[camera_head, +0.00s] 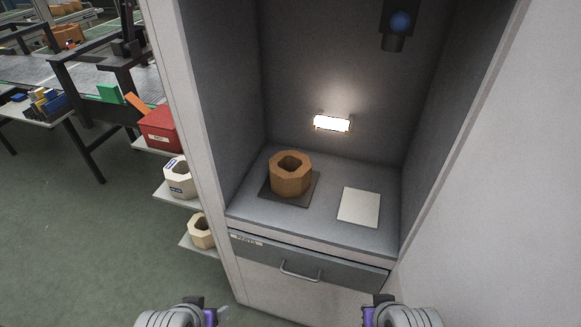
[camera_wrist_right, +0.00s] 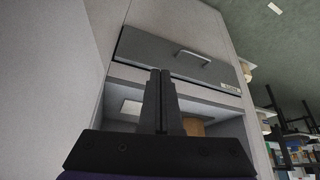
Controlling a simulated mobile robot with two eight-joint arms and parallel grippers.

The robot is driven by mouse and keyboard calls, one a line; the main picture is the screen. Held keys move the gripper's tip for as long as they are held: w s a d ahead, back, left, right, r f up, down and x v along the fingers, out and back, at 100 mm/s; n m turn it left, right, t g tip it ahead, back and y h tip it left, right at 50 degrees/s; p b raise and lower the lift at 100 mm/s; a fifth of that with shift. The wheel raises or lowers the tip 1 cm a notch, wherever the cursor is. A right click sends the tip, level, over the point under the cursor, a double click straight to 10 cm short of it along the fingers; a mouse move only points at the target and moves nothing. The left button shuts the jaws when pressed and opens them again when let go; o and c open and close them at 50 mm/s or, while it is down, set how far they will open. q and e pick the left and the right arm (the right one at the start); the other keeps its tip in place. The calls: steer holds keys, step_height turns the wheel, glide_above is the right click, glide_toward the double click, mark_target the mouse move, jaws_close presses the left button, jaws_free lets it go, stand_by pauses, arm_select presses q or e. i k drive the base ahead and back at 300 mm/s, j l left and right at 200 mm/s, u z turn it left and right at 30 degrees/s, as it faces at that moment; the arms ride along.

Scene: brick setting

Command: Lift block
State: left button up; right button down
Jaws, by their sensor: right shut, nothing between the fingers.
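The block (camera_head: 290,174) is a brown-orange octagonal piece with a hole in its top. It stands on a dark square pad (camera_head: 270,197) inside a grey cabinet niche. It also shows in the right wrist view (camera_wrist_right: 194,127), partly hidden behind my fingers. My right gripper (camera_wrist_right: 161,75) is shut and empty, in front of the niche and apart from the block. In the head view only my two arms show at the bottom edge, left and right, well below the block. The left fingers cannot be made out there.
A white square plate (camera_head: 359,207) lies right of the block. Below is a drawer with a handle (camera_head: 301,273). Niche walls bound both sides; a lamp (camera_head: 332,124) glows on the back wall. Left outside are shelves with pale blocks (camera_head: 179,178) and a red box (camera_head: 160,131).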

mark_target(289, 169)
steer(key=i+j, duration=0.25)
steer(key=j, duration=0.2)
steer(key=i+j, duration=0.25)
steer(key=j, duration=0.15)
steer(key=i+j, duration=0.25)
steer(key=j, duration=0.2)
steer(key=i+j, duration=0.3)
steer(key=j, duration=0.15)
